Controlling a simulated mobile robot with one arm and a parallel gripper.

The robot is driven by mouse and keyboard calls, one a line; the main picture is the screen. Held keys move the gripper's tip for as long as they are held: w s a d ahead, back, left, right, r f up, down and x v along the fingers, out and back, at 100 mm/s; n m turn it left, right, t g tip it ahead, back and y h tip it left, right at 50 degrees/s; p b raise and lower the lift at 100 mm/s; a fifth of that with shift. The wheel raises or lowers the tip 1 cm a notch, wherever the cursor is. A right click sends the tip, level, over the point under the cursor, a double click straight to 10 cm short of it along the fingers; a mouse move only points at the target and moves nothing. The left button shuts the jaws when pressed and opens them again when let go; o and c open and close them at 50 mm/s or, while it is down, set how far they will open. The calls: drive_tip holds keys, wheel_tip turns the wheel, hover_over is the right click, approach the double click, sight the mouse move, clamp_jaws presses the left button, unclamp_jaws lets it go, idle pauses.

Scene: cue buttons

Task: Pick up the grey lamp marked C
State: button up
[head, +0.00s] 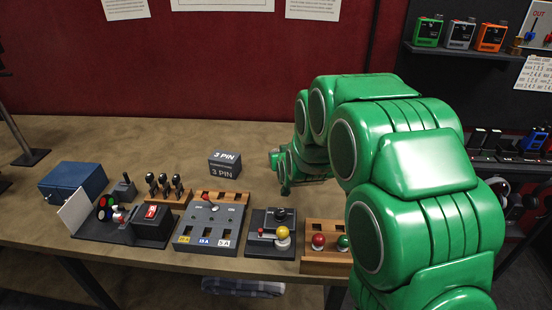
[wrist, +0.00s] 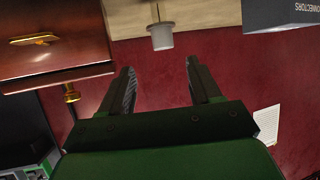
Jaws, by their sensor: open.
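My gripper (wrist: 160,66) is open and empty in the wrist view, its two dark fingers apart. A small grey cylinder with a thin stem (wrist: 162,37) shows beyond the fingertips, by a pale tan surface, apart from the fingers. No letter can be read on it, so I cannot tell if it is the grey lamp. In the head view, a grey box-shaped device (head: 460,33) stands on the right shelf between a green one (head: 428,31) and an orange one (head: 491,37). No C can be read there either. My green arm covers the bench's right part.
The bench (head: 90,140) holds a blue box (head: 73,180), a 3 PIN block (head: 225,163), a slotted panel (head: 207,228) and a red and green button block (head: 326,254). In the wrist view, a brown box (wrist: 50,30) is left and a CONNECTORS box (wrist: 285,12) right.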

drive_tip(key=shift+a+x, duration=0.15)
drive_tip(key=shift+x, duration=1.85)
drive_tip(key=shift+a+x, duration=0.1)
drive_tip(key=shift+x, duration=1.85)
drive_tip(key=shift+w+a+f+t, duration=0.15)
drive_tip(key=shift+w+f+t, duration=0.15)
drive_tip(key=shift+w+f, duration=0.1)
drive_tip(key=c, duration=1)
drive_tip(key=shift+r, duration=0.1)
drive_tip(key=shift+c, duration=0.2)
